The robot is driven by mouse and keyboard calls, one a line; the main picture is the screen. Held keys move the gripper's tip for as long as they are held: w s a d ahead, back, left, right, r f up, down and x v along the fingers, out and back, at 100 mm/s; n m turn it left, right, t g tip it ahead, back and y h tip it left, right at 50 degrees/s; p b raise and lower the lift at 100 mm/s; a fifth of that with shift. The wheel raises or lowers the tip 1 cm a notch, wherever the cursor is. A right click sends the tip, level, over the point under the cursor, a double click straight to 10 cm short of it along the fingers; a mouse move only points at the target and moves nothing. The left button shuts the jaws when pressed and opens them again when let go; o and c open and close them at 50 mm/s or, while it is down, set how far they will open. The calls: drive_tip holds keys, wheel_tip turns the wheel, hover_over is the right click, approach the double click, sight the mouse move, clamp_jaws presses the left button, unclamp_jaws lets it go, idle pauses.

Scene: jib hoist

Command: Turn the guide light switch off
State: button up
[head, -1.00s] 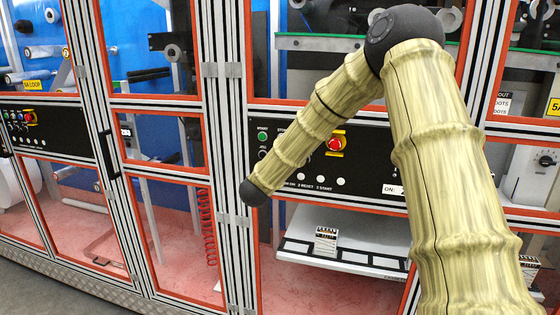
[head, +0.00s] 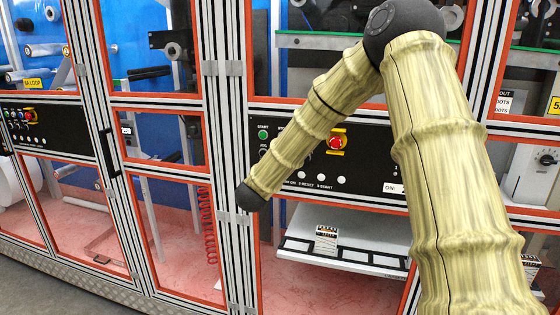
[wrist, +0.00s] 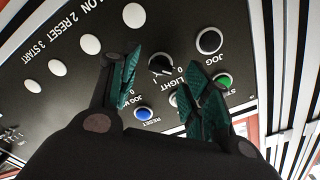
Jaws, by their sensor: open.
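The guide light switch (wrist: 160,64) is a black rotary knob with a white pointer mark, on a dark control panel that appears upside down in the wrist view. The letters "LIGHT" and a "0" show beside it. My gripper (wrist: 160,68) is open, its two green-padded fingers pointing at the panel on either side of the knob's area. I cannot tell whether either finger touches the knob. In the head view my arm covers this part of the panel (head: 375,165), and neither the knob nor the fingers can be made out.
Close by in the wrist view are a black JOG button (wrist: 209,40), a green button (wrist: 223,80), a blue button (wrist: 144,113) and several white lamps (wrist: 91,43). In the head view a red emergency stop (head: 336,142) sits beside my forearm. Framed clear doors surround the panel.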

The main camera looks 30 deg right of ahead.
drive_tip(key=v, duration=0.9)
drive_tip(key=shift+a, duration=0.1)
drive_tip(key=s+a+f+n+y, duration=0.1)
drive_tip(key=a+f+n+y, duration=0.2)
drive_tip(key=f, duration=0.6)
drive_tip(key=s+a+f+n+y, duration=0.1)
drive_tip(key=a+f+n+y, duration=0.15)
drive_tip(key=f, duration=0.65)
drive_tip(key=s+a+f+n+g+y, duration=0.1)
drive_tip(key=s+a+f+n+y, duration=0.2)
drive_tip(key=f, duration=0.4)
drive_tip(key=s+a+f+n+g, duration=0.1)
drive_tip(key=s+a+f, duration=0.1)
drive_tip(key=s+f, duration=0.3)
drive_tip(key=s+a+f+n+g+y, duration=0.1)
drive_tip(key=s+a+f+n+y, duration=0.15)
drive_tip(key=f, duration=0.55)
drive_tip(key=s+a+f+n+g+y, duration=0.1)
drive_tip(key=s+f, duration=0.4)
drive_tip(key=s, duration=0.6)
drive_tip(key=s+a+f+n+g, duration=0.3)
drive_tip(key=s+f+g, duration=0.2)
drive_tip(key=s, duration=0.5)
drive_tip(key=s+a+f+n+g+y, duration=0.1)
drive_tip(key=s+a+f+n+g, duration=0.1)
drive_tip(key=s+f, duration=0.4)
drive_tip(key=s, duration=0.5)
drive_tip(key=shift+s+a+g+y, duration=0.3)
drive_tip(key=shift+s+g, duration=0.05)
drive_tip(key=shift+g, duration=0.05)
